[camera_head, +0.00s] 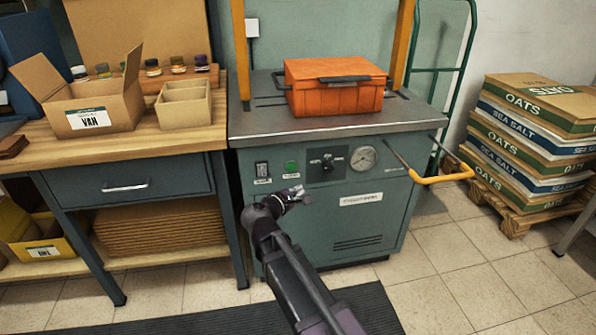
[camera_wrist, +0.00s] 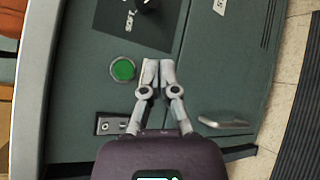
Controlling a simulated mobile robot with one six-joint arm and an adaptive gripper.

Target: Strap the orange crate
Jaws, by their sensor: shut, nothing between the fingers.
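The orange crate (camera_head: 335,88) has a lid and dark handles. It stands upright on the metal top (camera_head: 258,122) of a green-grey machine (camera_head: 364,226), between the posts of a yellow arch (camera_head: 240,45). The front panel carries a green button (camera_head: 291,167), a switch (camera_head: 262,169), a black knob (camera_head: 328,162) and a round gauge (camera_head: 364,158). My gripper (camera_head: 303,191) is shut and empty in front of the panel, just below the green button. In the wrist view its closed fingertips (camera_wrist: 158,65) appear beside the green button (camera_wrist: 122,69); I cannot tell whether they touch the panel.
A yellow-handled lever (camera_head: 442,178) sticks out at the machine's right front. A wooden bench (camera_head: 105,152) with an open carton (camera_head: 98,108) and jars stands left. Stacked sacks (camera_head: 534,130) sit on a pallet at right. Tiled floor (camera_head: 465,270) is clear at front right.

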